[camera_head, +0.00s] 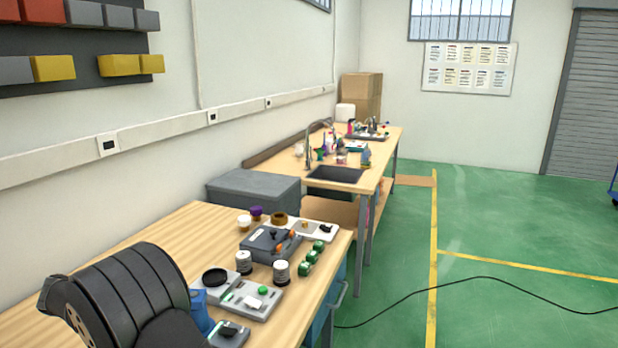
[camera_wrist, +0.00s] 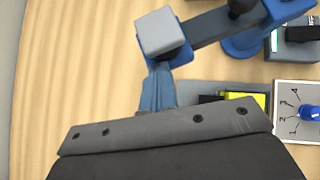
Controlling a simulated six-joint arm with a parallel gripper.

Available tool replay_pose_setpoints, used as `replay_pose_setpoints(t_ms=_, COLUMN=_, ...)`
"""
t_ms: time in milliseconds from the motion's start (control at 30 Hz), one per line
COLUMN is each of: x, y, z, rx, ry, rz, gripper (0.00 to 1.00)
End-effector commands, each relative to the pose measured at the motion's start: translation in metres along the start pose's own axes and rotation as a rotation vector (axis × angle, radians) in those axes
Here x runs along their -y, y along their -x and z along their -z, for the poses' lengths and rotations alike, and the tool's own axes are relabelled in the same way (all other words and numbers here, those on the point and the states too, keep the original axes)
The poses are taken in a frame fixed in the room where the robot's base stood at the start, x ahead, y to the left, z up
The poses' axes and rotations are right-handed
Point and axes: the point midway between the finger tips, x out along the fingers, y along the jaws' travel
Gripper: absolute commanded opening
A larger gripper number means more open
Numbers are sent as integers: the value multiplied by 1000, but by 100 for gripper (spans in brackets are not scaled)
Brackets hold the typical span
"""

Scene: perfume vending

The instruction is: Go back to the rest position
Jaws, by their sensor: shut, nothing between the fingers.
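My gripper (camera_wrist: 165,132) fills the bottom of the wrist view as a broad dark grey piece with several screws. It is shut, with nothing seen held in it. Below it in the wrist view is the wooden bench top (camera_wrist: 75,75), with a blue and grey device (camera_wrist: 205,30) just beyond its edge. In the head view a large dark ribbed part of my arm (camera_head: 125,295) covers the lower left, over the near end of the bench (camera_head: 165,235). My fingertips cannot be made out there. No rest position is marked in either view.
A dial panel (camera_wrist: 300,113) lies right in the wrist view. The bench's left side is clear.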

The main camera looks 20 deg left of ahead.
Motion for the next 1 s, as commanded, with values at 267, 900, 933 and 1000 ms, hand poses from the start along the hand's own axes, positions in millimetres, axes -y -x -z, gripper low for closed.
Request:
replay_pose_setpoints(t_ms=267, x=1, y=0, z=-1, rx=2, ry=-1, rz=3, gripper=0)
replay_pose_setpoints(t_ms=900, x=-10, y=88, z=28, rx=0, ry=0, rz=-1, gripper=0)
replay_pose_setpoints(t_ms=933, x=-10, y=94, z=28, rx=1, ry=-1, rz=-2, gripper=0)
replay_pose_setpoints(t_ms=1000, x=-11, y=108, z=28, rx=0, ry=0, rz=-1, gripper=0)
